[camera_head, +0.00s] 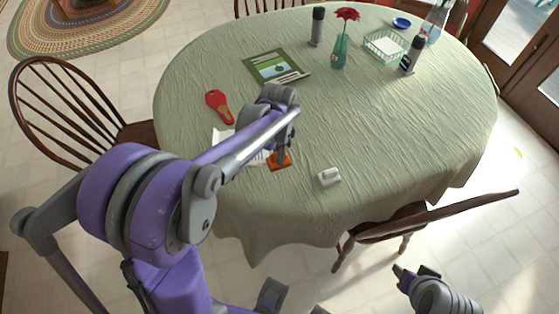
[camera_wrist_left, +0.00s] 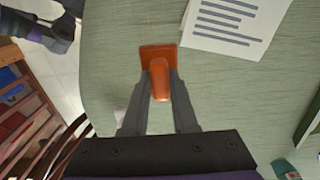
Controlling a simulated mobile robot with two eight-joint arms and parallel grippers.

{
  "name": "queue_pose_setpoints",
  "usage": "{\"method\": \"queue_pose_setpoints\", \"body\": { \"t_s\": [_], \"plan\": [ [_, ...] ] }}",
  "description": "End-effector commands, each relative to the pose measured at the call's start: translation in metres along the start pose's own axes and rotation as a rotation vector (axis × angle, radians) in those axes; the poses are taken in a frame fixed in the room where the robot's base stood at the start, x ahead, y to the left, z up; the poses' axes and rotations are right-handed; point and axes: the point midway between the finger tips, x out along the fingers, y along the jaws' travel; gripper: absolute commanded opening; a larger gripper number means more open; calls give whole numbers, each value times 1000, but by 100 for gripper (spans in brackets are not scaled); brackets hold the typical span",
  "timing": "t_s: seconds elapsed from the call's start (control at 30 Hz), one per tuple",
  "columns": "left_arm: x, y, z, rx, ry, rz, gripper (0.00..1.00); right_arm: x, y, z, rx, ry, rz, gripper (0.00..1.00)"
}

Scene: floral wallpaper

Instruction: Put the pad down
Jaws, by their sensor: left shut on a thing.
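An orange pad with a rounded handle (camera_head: 279,162) is at the front left of the table, beside some printed paper. My left gripper (camera_head: 284,155) is shut on its handle from above. In the left wrist view the fingers (camera_wrist_left: 160,88) grip the orange handle, and the flat orange base (camera_wrist_left: 158,50) shows beyond them. The pad is at or just above the tablecloth; I cannot tell whether it touches. My right gripper (camera_head: 402,274) is at the lower right, off the table and away from the pad; its opening is unclear.
The oval table has a green cloth (camera_head: 400,140). White printed paper (camera_wrist_left: 235,25) lies beside the pad, and a small white object (camera_head: 329,177) lies to its right. A red paddle-shaped thing (camera_head: 218,106) and a green booklet (camera_head: 275,67) lie farther back. The right-middle cloth is clear.

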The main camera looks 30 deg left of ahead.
Motion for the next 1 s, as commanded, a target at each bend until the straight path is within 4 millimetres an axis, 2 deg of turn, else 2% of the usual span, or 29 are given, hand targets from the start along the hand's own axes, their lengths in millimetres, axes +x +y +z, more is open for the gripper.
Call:
{"method": "queue_pose_setpoints", "body": {
  "t_s": [0.3, 0.73, 0.77, 0.8, 0.9, 1.0],
  "plan": [
    [38, 0, 0, 0, 0, 0, 0, 3, 0, 2, 0, -1, 0, 50],
    [46, 0, 0, 0, 0, 0, 0, 6, 0, 5, 0, -3, 0, 50],
    [46, 0, 0, 0, 0, 0, 30, 6, 0, 4, 0, -3, 0, 50],
    [45, 0, 0, 0, 0, 0, 37, 6, 0, 4, 0, -3, 0, 50],
    [45, 0, 0, 0, 0, 0, 55, 6, 0, 4, 0, -3, 0, 50],
    [45, 0, 0, 0, 0, 0, 56, 6, 0, 4, 0, -3, 0, 50]
  ]
}}
